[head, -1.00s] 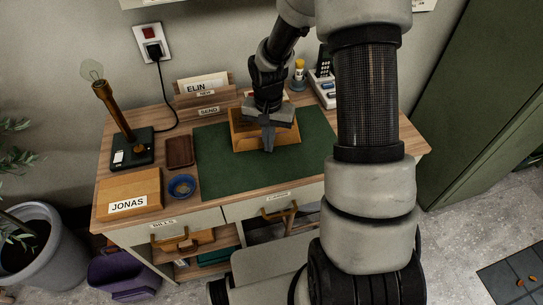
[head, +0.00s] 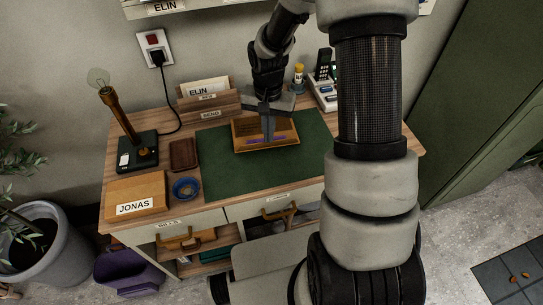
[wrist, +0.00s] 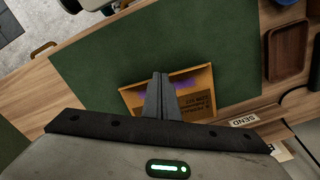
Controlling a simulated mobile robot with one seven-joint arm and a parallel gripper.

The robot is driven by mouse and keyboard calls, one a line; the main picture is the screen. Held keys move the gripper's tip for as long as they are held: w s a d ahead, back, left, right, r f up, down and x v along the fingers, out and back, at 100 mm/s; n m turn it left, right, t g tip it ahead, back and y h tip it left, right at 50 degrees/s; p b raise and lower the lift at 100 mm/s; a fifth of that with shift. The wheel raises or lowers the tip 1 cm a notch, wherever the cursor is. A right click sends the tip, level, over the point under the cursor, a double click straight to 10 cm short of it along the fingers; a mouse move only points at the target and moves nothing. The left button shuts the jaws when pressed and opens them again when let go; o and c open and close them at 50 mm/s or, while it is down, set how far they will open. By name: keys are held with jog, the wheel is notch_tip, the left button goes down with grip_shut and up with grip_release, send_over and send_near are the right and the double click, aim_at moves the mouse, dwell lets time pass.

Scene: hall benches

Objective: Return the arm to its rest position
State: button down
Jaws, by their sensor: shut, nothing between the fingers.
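My gripper (head: 268,138) is above the green desk mat (head: 218,165), at the end of my arm, which reaches over the desk from the right. Its fingers are together with nothing between them. In the wrist view my fingers (wrist: 160,78) cover part of the box (wrist: 200,82), which has dark printed text and a purple patch inside. I cannot tell whether the fingertips touch the box.
A lamp (head: 121,115), a brown tray (head: 184,153), a blue bowl (head: 186,188) and the JONAS box (head: 135,192) stand left on the desk. Letter holders (head: 208,104) and a phone (head: 323,66) are at the back. A green cabinet (head: 480,100) stands right.

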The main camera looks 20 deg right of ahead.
jog(key=shift+r, duration=0.6)
jog(key=s+r+n+t+p, duration=0.1)
jog(key=s+r+p, duration=0.15)
jog(key=r, duration=0.75)
jog(key=s+r+n+t+p, duration=0.1)
jog(key=s+r+p, duration=0.15)
jog(key=r, duration=0.75)
jog(key=s+r+n+t+p, duration=0.3)
jog(key=s+r+n+p, duration=0.1)
jog(key=s+r, duration=1)
jog(key=shift+s+a+r+t, duration=0.3)
jog(key=shift+s+a+r, duration=0.1)
jog(key=shift+r, duration=0.45)
jog(key=shift+w, duration=0.1)
